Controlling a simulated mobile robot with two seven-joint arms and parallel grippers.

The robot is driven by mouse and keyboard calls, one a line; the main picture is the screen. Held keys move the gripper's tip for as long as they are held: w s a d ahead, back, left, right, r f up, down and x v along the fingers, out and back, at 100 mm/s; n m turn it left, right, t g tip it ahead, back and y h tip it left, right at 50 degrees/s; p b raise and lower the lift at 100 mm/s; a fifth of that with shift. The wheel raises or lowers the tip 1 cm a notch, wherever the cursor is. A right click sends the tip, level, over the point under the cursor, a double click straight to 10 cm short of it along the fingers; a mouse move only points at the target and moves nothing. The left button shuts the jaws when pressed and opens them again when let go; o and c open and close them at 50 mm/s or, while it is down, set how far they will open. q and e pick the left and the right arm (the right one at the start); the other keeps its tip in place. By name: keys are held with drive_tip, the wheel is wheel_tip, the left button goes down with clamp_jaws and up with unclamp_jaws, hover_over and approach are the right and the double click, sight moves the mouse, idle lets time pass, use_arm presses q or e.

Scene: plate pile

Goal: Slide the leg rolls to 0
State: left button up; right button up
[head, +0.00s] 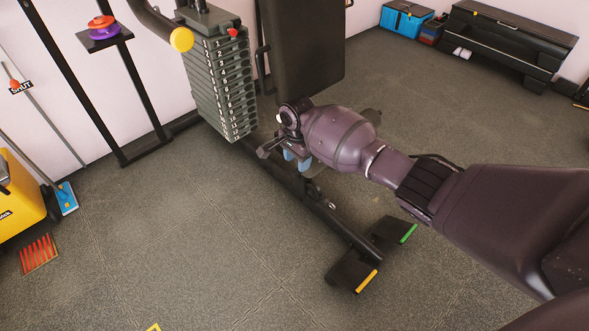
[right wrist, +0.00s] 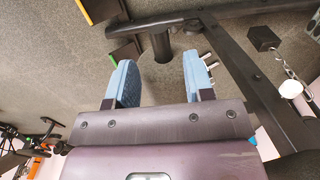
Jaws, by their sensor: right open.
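My right gripper (head: 297,160) is low at the weight machine, under its dark back pad (head: 307,50). In the right wrist view its blue fingers (right wrist: 160,78) are apart, with no object held between them. A short dark cylinder (right wrist: 162,46) hangs from a black bar (right wrist: 185,20) just beyond the fingertips, apart from them. It may be a leg roll; I cannot tell for sure. No 0 mark is readable at it. My arm hides part of the machine in the head view. My left gripper is not in view.
The numbered weight stack (head: 225,85) stands left of my gripper. The machine's base beam (head: 345,232) ends in feet with a yellow strip (head: 367,281) and a green strip (head: 408,233). A chain with a white piece (right wrist: 290,88) hangs at right. The floor at left is mostly clear.

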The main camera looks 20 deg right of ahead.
wheel_tip(320, 180, down, 4)
drive_tip(key=shift+f+b, duration=0.15)
drive_tip(key=shift+b, duration=0.55)
clamp_jaws()
